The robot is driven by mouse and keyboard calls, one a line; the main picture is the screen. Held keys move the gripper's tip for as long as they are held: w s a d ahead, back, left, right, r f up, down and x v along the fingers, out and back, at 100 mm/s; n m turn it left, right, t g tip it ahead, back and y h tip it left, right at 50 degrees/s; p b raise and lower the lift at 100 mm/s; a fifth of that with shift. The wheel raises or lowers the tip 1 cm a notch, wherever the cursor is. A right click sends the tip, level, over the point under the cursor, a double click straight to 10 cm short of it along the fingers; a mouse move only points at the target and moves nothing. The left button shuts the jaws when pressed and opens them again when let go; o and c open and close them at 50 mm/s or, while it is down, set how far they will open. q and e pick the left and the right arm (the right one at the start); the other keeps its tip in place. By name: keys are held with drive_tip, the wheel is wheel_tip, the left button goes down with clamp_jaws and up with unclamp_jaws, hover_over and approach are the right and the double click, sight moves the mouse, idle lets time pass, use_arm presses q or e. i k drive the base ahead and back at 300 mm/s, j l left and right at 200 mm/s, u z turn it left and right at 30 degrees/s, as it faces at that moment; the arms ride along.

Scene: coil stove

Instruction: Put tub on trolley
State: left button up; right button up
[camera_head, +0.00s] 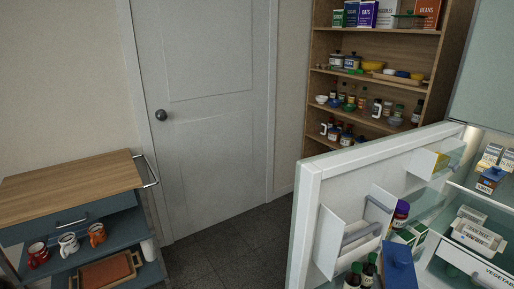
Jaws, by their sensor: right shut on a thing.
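The trolley (70,186) stands at the left, with a bare wooden top and blue-grey shelves below. I cannot pick out the tub for certain. Neither of my grippers can be made out in the head view, so whatever they hold is hidden from me.
An open fridge door (305,225) with bottles and cartons in its racks fills the lower right; the fridge interior (485,210) holds packages. Mugs (68,243) and a wooden tray (107,270) sit on the trolley's lower shelves. A stocked shelf unit (362,125) stands behind. Dark floor (235,245) is clear between.

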sight(92, 179)
drive_tip(key=j+u, duration=0.25)
drive_tip(key=i+j+u, duration=0.2)
drive_tip(key=j, duration=0.15)
drive_tip(key=i+j+u, duration=0.1)
drive_tip(key=j+u, duration=0.15)
drive_tip(key=i+u, duration=0.8)
drive_tip(key=i+l+u, duration=0.2)
drive_tip(key=i+u, duration=0.2)
